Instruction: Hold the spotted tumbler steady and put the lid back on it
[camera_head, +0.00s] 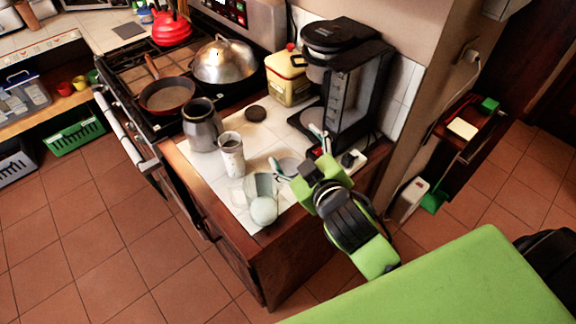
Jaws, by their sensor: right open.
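The spotted tumbler (231,158), pale with dark specks, stands upright on the white tiled counter, just right of a grey jug. A dark round disc (255,113) lies flat on the counter behind it; I cannot tell whether it is the tumbler's lid. My right gripper (297,149) is open, its two fingers spread over the counter to the right of the tumbler and apart from it. A small greyish round thing (288,165) shows near its fingers, partly hidden; I cannot tell what it is. My left gripper is not in view.
A grey jug (202,125) stands close left of the tumbler. A pale green cup-like thing (263,200) is near the counter's front corner. A black coffee maker (352,85) and a yellow canister (288,78) stand behind. Pans are on the stove at left.

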